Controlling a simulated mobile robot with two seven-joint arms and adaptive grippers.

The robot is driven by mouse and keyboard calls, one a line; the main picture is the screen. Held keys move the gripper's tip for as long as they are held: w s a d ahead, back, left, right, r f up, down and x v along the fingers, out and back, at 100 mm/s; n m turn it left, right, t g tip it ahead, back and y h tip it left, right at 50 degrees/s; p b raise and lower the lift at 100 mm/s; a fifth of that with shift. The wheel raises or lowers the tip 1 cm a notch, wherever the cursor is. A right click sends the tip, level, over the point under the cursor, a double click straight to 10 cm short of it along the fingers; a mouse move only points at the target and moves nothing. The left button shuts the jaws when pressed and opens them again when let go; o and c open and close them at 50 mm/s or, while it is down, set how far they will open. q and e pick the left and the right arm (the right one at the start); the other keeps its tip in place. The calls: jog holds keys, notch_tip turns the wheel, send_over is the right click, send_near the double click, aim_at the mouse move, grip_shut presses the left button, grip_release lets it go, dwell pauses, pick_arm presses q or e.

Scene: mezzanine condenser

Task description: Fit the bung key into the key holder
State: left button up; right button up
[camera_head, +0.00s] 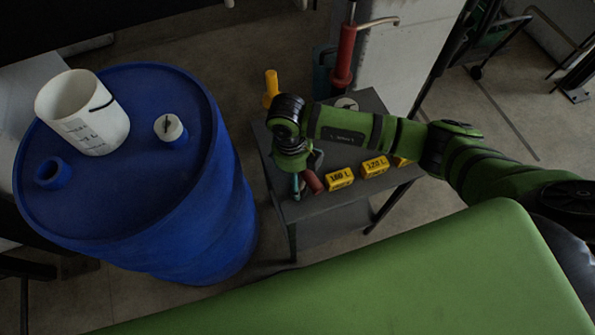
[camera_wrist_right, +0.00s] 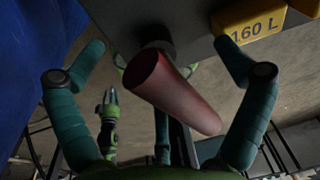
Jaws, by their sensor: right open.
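A dark red cylinder (camera_wrist_right: 172,92), which looks like the bung key's handle, lies between the spread fingers of my right gripper (camera_wrist_right: 160,65) in the wrist view. The red handle also shows in the head view (camera_head: 314,182), beside my right gripper (camera_head: 301,186) at the table's front left. The gripper is open, with a gap on both sides of the handle. A dark round piece (camera_wrist_right: 155,47) sits behind the handle at the table edge; I cannot tell whether it is the key holder. A small green arm part, probably my left gripper (camera_wrist_right: 109,105), hangs in the background.
Yellow blocks marked 160 L (camera_head: 340,180) and 120 L (camera_head: 374,167) stand on the grey table (camera_head: 320,209), right of the handle. A blue drum (camera_head: 190,215) with a white bucket (camera_head: 97,128) on top is at left. A yellow upright piece (camera_head: 271,82) stands behind.

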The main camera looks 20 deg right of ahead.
notch_tip(320, 180, up, 12)
jog(key=shift+w+a+f, duration=0.25)
jog(key=shift+w+a, duration=0.15)
jog(key=shift+w, duration=0.05)
dwell(0.4)
